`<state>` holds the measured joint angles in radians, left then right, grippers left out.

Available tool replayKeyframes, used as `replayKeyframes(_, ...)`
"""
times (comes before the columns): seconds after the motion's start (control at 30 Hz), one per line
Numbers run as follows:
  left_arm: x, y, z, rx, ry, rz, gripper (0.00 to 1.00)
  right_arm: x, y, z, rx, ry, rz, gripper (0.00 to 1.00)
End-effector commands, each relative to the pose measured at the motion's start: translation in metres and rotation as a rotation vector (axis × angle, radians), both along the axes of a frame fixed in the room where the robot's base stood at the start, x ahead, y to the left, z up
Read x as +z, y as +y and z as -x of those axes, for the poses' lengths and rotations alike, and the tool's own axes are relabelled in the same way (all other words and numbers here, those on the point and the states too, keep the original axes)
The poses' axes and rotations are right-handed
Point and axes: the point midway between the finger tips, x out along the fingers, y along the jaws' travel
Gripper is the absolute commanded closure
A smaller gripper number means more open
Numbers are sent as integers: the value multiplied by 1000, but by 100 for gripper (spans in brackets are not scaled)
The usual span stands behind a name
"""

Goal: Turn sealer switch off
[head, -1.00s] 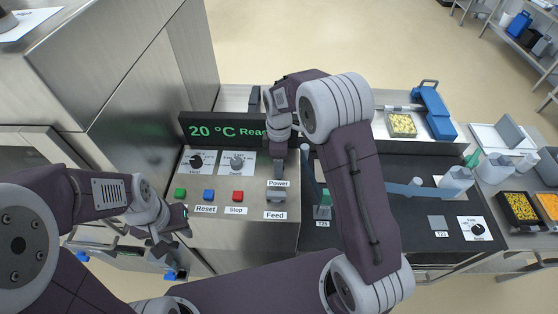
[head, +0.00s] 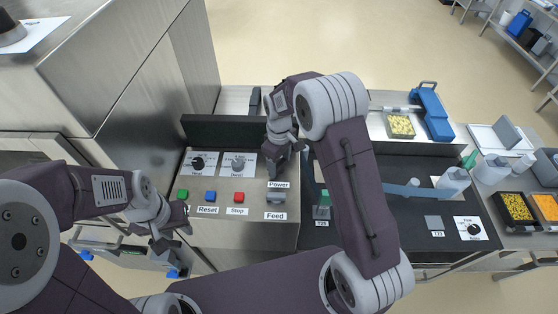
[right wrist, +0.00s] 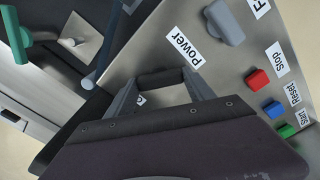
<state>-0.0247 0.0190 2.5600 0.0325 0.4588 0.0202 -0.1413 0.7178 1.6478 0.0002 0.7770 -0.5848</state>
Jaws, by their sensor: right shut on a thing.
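The sealer's control panel (head: 235,225) is in the middle of the head view. My right gripper (head: 278,170) is down on the panel just above the "Power" label (head: 279,184). In the right wrist view its fingers (right wrist: 162,92) are shut on a dark bar-shaped knob (right wrist: 160,77), the power switch, next to the "Power" label. In the head view the gripper hides this switch. The sealer's display (head: 222,132) is dark, with no text. My left gripper (head: 170,226) is empty left of the panel, its fingertips apart.
A grey Feed knob (head: 276,197) sits below the Power label. Green (head: 183,195), blue (head: 210,196) and red (head: 238,197) buttons and two dials are further left. Filled trays (head: 400,125) lie further right.

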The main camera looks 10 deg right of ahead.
Motion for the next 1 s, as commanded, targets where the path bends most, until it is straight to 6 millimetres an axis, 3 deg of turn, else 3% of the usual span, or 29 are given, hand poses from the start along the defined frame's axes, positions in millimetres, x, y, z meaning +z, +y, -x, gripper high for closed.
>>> replayKeyframes(0.6,19,0,0,0,0,0,64,2,-1,-1,-581,-3,1,79)
replayKeyframes(1.0,25,0,0,0,0,0,64,2,0,-1,-881,-5,0,79)
